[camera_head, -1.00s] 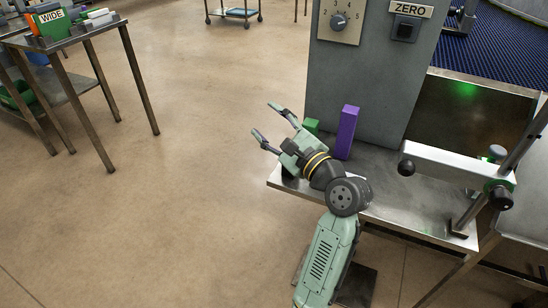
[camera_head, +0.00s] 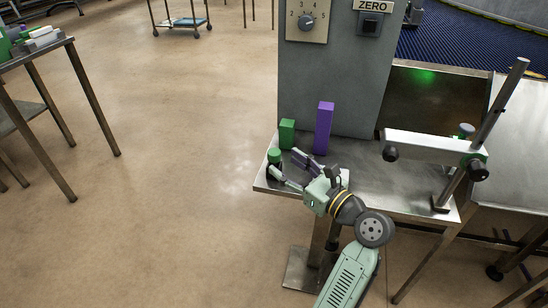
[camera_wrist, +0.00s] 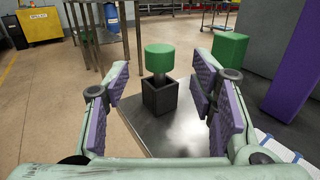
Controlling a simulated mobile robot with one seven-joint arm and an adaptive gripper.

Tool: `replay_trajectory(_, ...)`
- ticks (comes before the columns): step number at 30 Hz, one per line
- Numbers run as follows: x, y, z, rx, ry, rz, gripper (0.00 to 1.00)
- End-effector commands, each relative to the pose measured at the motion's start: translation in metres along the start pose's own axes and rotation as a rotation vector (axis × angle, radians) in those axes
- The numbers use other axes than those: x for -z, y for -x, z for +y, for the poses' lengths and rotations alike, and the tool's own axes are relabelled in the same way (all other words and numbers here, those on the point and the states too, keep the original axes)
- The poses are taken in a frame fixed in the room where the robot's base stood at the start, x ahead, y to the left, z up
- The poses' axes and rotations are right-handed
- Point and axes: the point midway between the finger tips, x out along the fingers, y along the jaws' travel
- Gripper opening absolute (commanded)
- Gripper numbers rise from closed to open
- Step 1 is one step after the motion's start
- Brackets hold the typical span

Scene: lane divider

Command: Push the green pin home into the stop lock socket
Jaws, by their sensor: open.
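The green pin (camera_wrist: 160,58) has a wide round head on a narrower grey shaft. It stands upright in the dark square stop lock socket (camera_wrist: 161,99), with a length of shaft showing between head and socket rim. In the head view the pin (camera_head: 274,155) is at the left end of the steel table. My gripper (camera_head: 284,163) is open and empty, its fingertips close to the pin. In the wrist view my gripper (camera_wrist: 163,88) has its purple-padded fingers spread left and right, with the pin ahead between them and apart from both.
A green block (camera_head: 287,134) and a tall purple block (camera_head: 323,128) stand behind the pin, beside a grey cabinet (camera_head: 340,80). A clamp arm (camera_head: 430,145) on a slanted post is at right.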

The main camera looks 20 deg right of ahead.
Motion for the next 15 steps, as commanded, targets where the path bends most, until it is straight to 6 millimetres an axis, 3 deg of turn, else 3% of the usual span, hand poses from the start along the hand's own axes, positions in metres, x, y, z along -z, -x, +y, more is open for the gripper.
replay_trajectory(9,0.004,-0.044,0.0,-0.003,0.002,0.0,0.51)
replay_trajectory(15,0.004,-0.051,0.0,-0.001,0.002,0.001,0.51)
